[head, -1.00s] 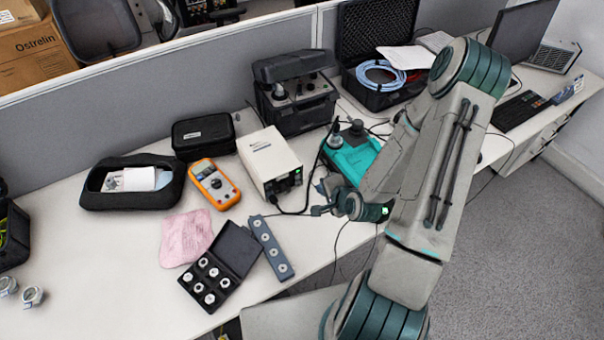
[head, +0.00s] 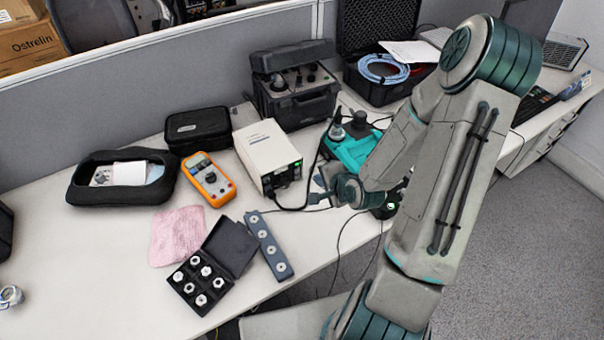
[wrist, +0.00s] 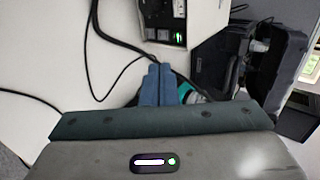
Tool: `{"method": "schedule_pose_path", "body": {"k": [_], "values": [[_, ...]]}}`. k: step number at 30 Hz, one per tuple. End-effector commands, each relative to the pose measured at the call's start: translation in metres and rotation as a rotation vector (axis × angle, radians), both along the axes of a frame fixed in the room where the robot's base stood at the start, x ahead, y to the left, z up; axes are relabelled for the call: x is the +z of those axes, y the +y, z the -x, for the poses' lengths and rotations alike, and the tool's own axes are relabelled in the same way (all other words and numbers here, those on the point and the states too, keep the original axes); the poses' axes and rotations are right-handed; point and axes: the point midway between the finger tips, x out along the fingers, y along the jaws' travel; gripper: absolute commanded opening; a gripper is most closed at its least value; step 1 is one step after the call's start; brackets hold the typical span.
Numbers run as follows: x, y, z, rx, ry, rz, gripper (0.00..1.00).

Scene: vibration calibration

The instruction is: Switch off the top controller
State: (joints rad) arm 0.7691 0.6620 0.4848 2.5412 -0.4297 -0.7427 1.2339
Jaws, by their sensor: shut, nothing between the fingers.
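A white box-shaped controller (head: 268,148) stands on the desk, its dark front panel (head: 282,178) facing the desk's front edge. In the wrist view the controller (wrist: 205,22) is at the top, with its panel (wrist: 163,22) showing green-lit switches. I cannot tell from its markings whether it is the top controller. My gripper (head: 314,198) is just right of and in front of the panel, apart from it. In the wrist view my gripper's blue fingers (wrist: 158,82) are together and empty, below the panel. My wrist and forearm hide part of a teal device (head: 352,150) behind.
A black cable (head: 292,208) loops from the panel near my gripper. A grey strip with knobs (head: 268,246), an open black case (head: 232,242), an orange multimeter (head: 208,180) and a pink cloth (head: 178,236) lie to the left. A black case (head: 300,106) stands behind the controller.

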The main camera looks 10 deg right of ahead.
Motion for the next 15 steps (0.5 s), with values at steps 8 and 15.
{"method": "schedule_pose_path", "body": {"k": [8, 15], "values": [[-0.018, 0.005, -0.011, 0.002, 0.002, 0.006, 0.00], [-0.042, 0.014, -0.040, 0.002, 0.000, 0.006, 0.00]]}}
